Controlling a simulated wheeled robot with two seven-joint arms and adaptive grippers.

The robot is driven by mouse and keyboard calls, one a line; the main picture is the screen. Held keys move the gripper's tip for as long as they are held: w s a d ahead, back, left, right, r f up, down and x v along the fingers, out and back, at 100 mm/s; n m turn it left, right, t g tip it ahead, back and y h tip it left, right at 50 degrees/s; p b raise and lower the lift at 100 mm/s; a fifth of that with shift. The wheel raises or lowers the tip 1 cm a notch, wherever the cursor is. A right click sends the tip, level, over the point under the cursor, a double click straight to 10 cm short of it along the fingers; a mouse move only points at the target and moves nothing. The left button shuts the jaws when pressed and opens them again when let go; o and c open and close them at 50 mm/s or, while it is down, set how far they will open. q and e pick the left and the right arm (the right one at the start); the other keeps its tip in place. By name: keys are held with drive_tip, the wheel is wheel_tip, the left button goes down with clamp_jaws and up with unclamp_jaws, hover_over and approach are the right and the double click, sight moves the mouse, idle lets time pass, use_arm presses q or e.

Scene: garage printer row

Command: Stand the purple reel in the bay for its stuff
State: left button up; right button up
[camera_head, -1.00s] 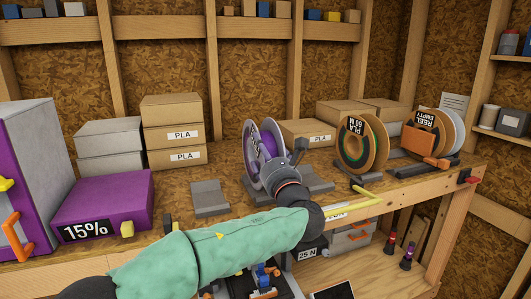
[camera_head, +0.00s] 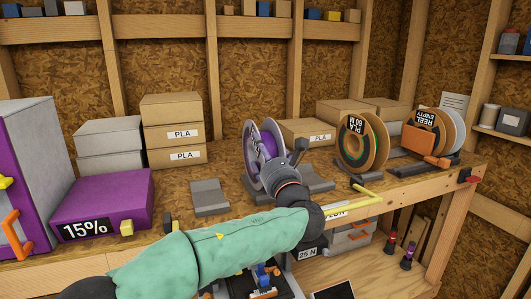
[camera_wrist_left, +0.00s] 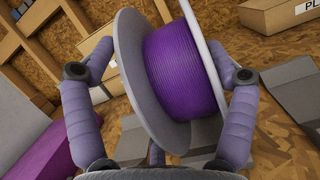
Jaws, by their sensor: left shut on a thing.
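The purple reel (camera_head: 265,145) has grey flanges and purple filament. It stands upright on its rim line at the middle of the bench, over or in a grey cradle (camera_head: 250,188); the contact is hidden by my arm. My left gripper (camera_head: 283,172) is shut on the reel from the front. In the left wrist view the reel (camera_wrist_left: 180,70) sits between the two fingers (camera_wrist_left: 165,65), one at each side. Other grey bays, one at the left (camera_head: 209,197) and one at the right (camera_head: 316,180), are empty. My right gripper is not in view.
An orange PLA reel (camera_head: 372,150) and a reel marked empty (camera_head: 425,140) stand at the right. PLA boxes (camera_head: 172,135) are stacked at the back. A purple 15% box (camera_head: 105,205) lies at the left.

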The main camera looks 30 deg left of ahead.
use_arm(q)
drive_tip(key=shift+f+b, duration=0.45)
drive_tip(key=shift+f, duration=0.15)
idle(0.3)
drive_tip(key=o, duration=1.5)
drive_tip(key=shift+f, duration=0.1)
drive_tip(key=r+v, duration=0.1)
drive_tip(key=v, duration=0.4)
drive_tip(key=r+v, duration=0.1)
drive_tip(key=v, duration=0.8)
drive_tip(key=shift+s+d+r, duration=0.35)
drive_tip(key=shift+s+d, duration=0.15)
drive_tip(key=shift+f, duration=0.1)
